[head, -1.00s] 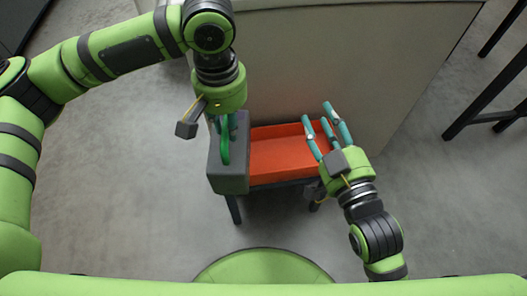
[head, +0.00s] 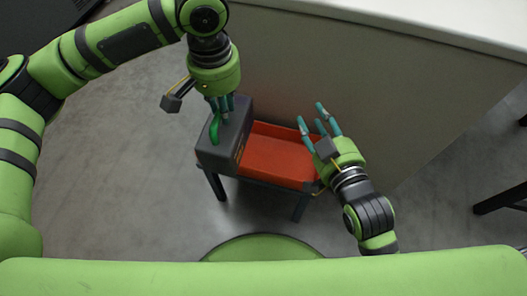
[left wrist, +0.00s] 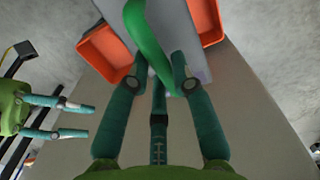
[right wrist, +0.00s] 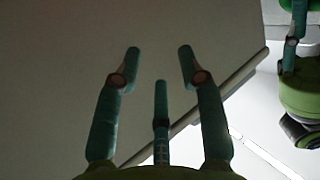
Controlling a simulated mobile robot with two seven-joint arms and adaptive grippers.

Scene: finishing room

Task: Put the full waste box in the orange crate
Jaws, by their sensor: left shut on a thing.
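The waste box (head: 222,155) is dark grey with a green handle (head: 215,130) on top. My left gripper (head: 221,106) is shut on this handle from above; the left wrist view shows the fingers around the handle (left wrist: 150,40). The orange crate (head: 272,158) sits on a small dark stand, with the box covering its left end in the head view. In the left wrist view orange walls (left wrist: 105,52) show on both sides of the box. Whether the box touches the crate, I cannot tell. My right gripper (head: 318,125) is open and empty at the crate's right end.
The stand (head: 262,181) has dark legs on the grey floor. A large pale panel with a white top (head: 400,25) rises directly behind it. Dark table legs (head: 500,200) stand at the far right. The floor at left is clear.

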